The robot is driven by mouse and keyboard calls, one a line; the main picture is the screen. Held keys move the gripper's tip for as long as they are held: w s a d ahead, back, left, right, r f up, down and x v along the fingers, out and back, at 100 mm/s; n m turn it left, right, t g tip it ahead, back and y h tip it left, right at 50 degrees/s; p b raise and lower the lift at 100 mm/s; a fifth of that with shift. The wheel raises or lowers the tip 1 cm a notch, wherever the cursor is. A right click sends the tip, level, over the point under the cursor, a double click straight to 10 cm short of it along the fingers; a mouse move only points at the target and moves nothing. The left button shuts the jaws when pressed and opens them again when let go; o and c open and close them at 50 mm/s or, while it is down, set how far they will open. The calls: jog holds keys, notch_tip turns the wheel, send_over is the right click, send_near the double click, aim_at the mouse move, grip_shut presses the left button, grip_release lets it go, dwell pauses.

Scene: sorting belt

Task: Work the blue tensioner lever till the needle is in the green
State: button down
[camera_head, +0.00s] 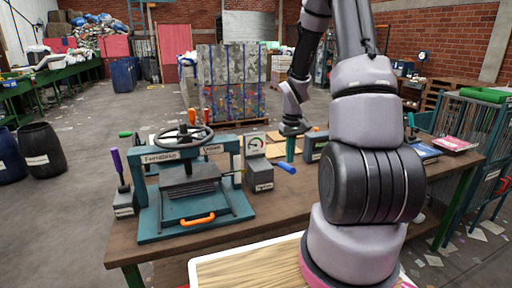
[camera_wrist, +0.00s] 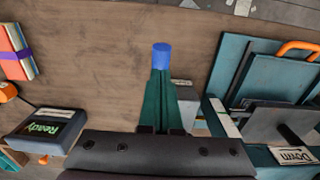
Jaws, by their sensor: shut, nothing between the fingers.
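The blue tensioner lever (camera_head: 287,168) sticks out to the right, angled slightly down, from a small dark labelled box (camera_head: 260,176) beside the press. In the wrist view its blue end (camera_wrist: 161,56) shows just past my fingertips; I cannot tell whether they touch it. My gripper (camera_head: 290,158) points down with its teal fingers together and empty, at or just above the lever's outer end; the fingers also show in the wrist view (camera_wrist: 160,76). The gauge (camera_head: 254,144) stands above the box with a white dial; its needle is too small to read against the coloured zones.
The teal press (camera_head: 190,182) with a handwheel and orange handle stands left of the lever. A purple-handled lever (camera_head: 118,167) is farther left. A box reading "Ready" (camera_wrist: 42,132) stands on the other side of my gripper in the wrist view. The bench front (camera_head: 255,213) is clear.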

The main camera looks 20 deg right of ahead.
notch_tip(320, 180, down, 9)
dwell(3.6)
dwell(0.3)
jog(key=shift+r, duration=6.95)
jog(key=shift+f, duration=2.45)
